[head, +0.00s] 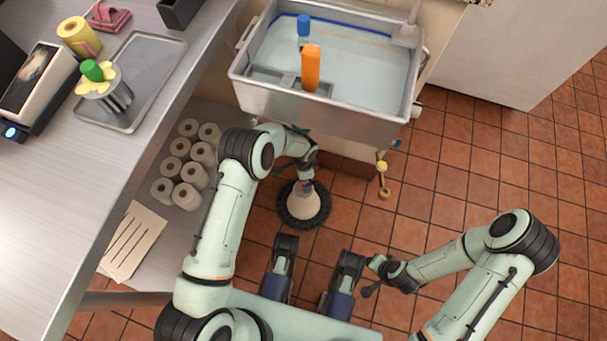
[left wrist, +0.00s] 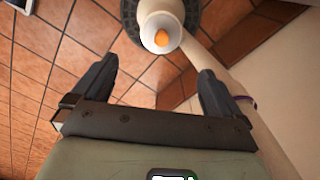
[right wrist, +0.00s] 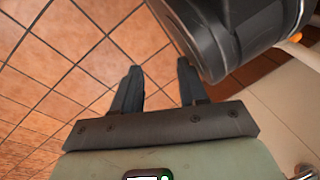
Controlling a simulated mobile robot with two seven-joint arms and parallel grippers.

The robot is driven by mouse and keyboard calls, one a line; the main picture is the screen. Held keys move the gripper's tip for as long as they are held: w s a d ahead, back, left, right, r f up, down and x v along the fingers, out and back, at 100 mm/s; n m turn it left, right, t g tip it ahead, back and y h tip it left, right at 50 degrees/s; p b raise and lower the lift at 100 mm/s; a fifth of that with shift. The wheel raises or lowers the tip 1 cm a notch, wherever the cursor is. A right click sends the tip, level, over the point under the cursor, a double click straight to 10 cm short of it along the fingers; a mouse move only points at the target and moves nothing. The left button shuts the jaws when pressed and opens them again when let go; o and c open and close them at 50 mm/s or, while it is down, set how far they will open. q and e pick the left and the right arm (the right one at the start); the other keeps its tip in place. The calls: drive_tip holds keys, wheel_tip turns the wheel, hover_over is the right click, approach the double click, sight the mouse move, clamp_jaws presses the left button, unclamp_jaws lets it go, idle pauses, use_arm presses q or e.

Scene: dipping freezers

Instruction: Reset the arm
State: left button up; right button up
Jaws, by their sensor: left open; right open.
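My left gripper (head: 308,168) hangs in front of the sink. In the left wrist view its jaws (left wrist: 157,68) are open with nothing between them. My right gripper (head: 370,278) is low at the front, right of the middle. In the right wrist view its jaws (right wrist: 158,68) are open and empty over the floor tiles.
A metal sink (head: 320,103) holds an orange thing (head: 311,68) and a blue thing (head: 303,28). A steel counter (head: 60,195) runs along the left, with paper rolls (head: 186,195) on a shelf below it. Tiled floor (head: 480,165) is clear on the right.

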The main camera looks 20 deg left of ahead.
idle(0.3)
use_arm(q)
drive_tip(key=s+r+n+h+p, duration=0.1)
drive_tip(key=s+r+n+p, duration=0.7)
drive_tip(key=s+r+p, duration=0.3)
drive_tip(key=s+r+n+g+h+p, duration=0.1)
drive_tip(key=s+r+n+p, duration=0.7)
drive_tip(key=s, duration=1.1)
wheel_tip(320, 180, up, 5)
drive_tip(key=h+p, duration=0.1)
drive_tip(key=p, duration=0.2)
drive_tip(key=shift+a+r+h+p, duration=0.2)
drive_tip(key=shift+a+h+p, duration=0.05)
drive_tip(key=shift+h+p, duration=0.1)
use_arm(e)
drive_tip(key=s+a+r+g, duration=0.1)
drive_tip(key=s+a+r, duration=0.1)
drive_tip(key=r, duration=0.6)
drive_tip(key=s+a+r+g+y, duration=0.1)
drive_tip(key=s+a+r, duration=0.1)
drive_tip(key=r, duration=0.6)
drive_tip(key=s+a+r+n, duration=0.1)
drive_tip(key=s+a+r, duration=0.1)
drive_tip(key=r, duration=0.6)
drive_tip(key=shift+s+r+g+y, duration=0.25)
drive_tip(key=shift+r+g+y, duration=0.05)
drive_tip(key=shift+g, duration=0.1)
use_arm(q)
drive_tip(key=shift+s, duration=0.1)
